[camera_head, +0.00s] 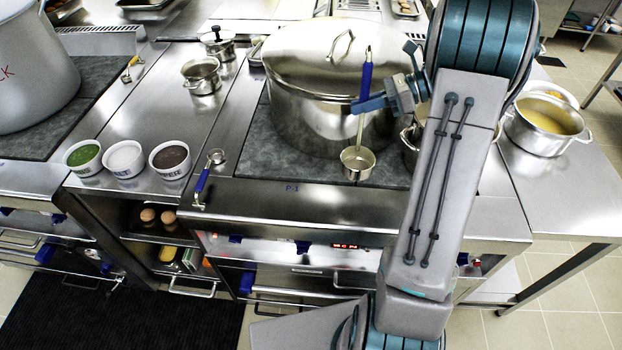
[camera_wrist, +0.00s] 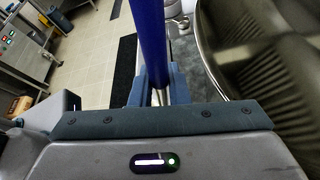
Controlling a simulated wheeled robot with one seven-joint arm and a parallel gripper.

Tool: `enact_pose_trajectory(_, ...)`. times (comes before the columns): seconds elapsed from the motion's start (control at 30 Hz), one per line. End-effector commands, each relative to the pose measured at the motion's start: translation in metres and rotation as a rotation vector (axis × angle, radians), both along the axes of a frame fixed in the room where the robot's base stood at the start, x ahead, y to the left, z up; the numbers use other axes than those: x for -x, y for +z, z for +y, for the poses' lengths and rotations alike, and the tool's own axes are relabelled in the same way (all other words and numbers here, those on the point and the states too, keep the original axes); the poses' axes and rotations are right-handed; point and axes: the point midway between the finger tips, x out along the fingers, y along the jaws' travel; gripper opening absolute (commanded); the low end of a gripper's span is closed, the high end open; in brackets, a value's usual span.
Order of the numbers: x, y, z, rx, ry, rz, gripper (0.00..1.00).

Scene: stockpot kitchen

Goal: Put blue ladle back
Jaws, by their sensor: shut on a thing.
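My gripper (camera_head: 366,103) is shut on the blue handle of a ladle (camera_head: 366,80). The ladle hangs upright with its steel bowl (camera_head: 358,161) low, in front of the big lidded stockpot (camera_head: 325,115) in the head view. I cannot tell whether the bowl touches the cooktop. In the wrist view the blue handle (camera_wrist: 149,40) stands between the fingers (camera_wrist: 154,90), and its lower part is hidden. A second ladle with a blue handle (camera_head: 202,181) lies on the counter's front edge at the left.
Three small bowls (camera_head: 124,159) of green, white and brown contents stand left. A small pot (camera_head: 202,76) stands behind. A pot of yellow liquid (camera_head: 545,123) stands at the right, and another pot is partly hidden behind my arm. A large grey pot (camera_head: 35,65) fills the left corner.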

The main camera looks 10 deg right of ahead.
Motion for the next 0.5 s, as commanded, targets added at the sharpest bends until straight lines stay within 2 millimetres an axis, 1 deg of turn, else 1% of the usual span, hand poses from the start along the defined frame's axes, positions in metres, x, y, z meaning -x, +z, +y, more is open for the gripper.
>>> enact_pose_trajectory(0.07, 0.000, -0.005, 0.013, -0.004, -0.002, 0.004, 0.00)
enact_pose_trajectory(0.33, 0.003, -0.041, 0.075, -0.004, 0.004, 0.006, 0.00)
enact_pose_trajectory(0.4, 0.003, -0.050, 0.089, -0.004, 0.003, 0.006, 0.00)
enact_pose_trajectory(0.5, 0.003, -0.059, 0.103, -0.003, 0.002, 0.004, 0.00)
